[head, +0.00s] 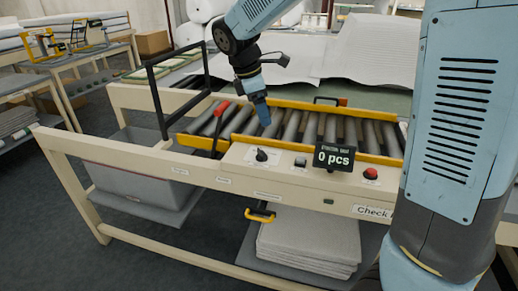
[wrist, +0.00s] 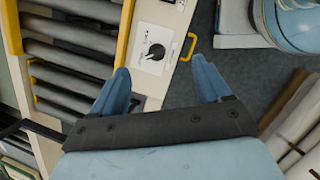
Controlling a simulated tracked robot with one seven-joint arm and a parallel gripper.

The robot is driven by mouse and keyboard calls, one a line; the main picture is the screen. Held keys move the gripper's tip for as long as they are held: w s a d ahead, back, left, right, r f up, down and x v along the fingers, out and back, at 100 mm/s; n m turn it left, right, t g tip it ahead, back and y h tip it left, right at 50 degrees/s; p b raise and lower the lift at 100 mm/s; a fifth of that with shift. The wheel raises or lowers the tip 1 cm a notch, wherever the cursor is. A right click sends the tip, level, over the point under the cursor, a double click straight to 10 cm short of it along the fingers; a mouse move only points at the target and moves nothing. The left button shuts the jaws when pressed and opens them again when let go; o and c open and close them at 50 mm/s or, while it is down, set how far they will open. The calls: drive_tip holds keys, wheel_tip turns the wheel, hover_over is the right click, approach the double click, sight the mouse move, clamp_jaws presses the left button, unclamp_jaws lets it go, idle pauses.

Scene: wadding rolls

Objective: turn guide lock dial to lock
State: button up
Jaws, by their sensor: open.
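The guide lock dial (head: 261,155) is a black knob on a white label plate, set in the cream front rail of the roller bench. In the wrist view the dial (wrist: 155,51) lies beyond my fingertips, roughly between them in the picture and apart from them. Its pointer direction is hard to read. My gripper (head: 264,114) hangs above the rollers, a little behind the dial. In the wrist view my gripper (wrist: 161,65) has its two blue fingers spread wide with nothing between them.
A counter display reading "0 pcs" (head: 334,158) and a red button (head: 370,173) stand right of the dial. Yellow guide rails (head: 372,156) edge the rollers. A red-tipped lever (head: 221,108) and a black frame (head: 153,95) stand to the left. A yellow handle (head: 260,215) hangs below.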

sight(261, 150)
drive_tip(key=w+a+f+n+h, duration=0.1)
drive_tip(key=w+a+f+n, duration=0.15)
drive_tip(key=a, duration=0.25)
drive_tip(key=shift+n, duration=0.25)
drive_tip(key=x, duration=1.4)
drive_tip(key=shift+s+f, duration=0.1)
drive_tip(key=shift+s, duration=0.25)
drive_tip(key=shift+c, duration=0.3)
drive_tip(key=c, duration=0.9)
drive_tip(key=shift+a, duration=0.2)
drive_tip(key=shift+c, duration=0.5)
drive_tip(key=shift+d, duration=0.1)
